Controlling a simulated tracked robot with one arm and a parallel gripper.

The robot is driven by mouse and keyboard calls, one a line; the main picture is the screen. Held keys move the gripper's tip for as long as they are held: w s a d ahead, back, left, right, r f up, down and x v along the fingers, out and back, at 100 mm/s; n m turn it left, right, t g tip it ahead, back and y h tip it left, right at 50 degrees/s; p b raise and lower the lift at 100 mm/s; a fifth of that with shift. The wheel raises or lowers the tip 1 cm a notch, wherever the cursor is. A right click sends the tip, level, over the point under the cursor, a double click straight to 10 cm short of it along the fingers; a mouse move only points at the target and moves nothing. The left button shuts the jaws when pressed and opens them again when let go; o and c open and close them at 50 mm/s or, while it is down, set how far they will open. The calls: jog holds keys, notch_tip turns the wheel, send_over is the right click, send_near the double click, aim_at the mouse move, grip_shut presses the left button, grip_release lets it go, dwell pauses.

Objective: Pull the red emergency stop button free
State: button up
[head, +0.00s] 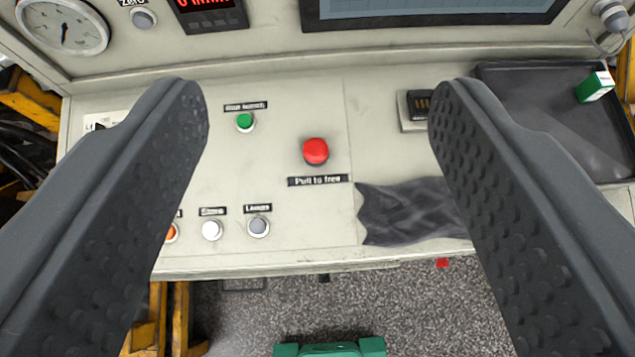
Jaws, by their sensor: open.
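The red emergency stop button (315,151) is a round red mushroom head on the pale grey panel (290,205), near the middle of the head view. A black label reading "Pull to free" (318,181) sits just below it. My gripper (318,105) is open, with one dark, dimpled finger on each side of the view. The button shows between the two fingers, and neither finger touches it. How far the fingertips are above the panel is hard to tell.
A green button (244,121) is up-left of the red one. White (212,229) and grey (257,226) buttons line the lower left. A dark crumpled cloth (405,212) lies right of the label. A gauge (62,25), digital display (208,10) and screen (430,8) are behind. A black tray (545,130) is right.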

jog(key=w+f+m+g+p, duration=0.1)
jog(key=w+f+g+p, duration=0.3)
jog(key=w+f, duration=0.6)
jog(key=g+p, duration=0.2)
jog(key=g, duration=0.2)
send_near(316, 147)
jog(key=shift+m, duration=0.3)
jog(key=x, duration=0.4)
jog(key=p+x, duration=0.1)
jog(key=x, duration=0.3)
jog(key=shift+s+a+f, duration=0.1)
jog(key=shift+s+f, duration=0.05)
jog(key=shift+f, duration=0.2)
grip_shut()
jog(key=shift+r, duration=0.65)
grip_release()
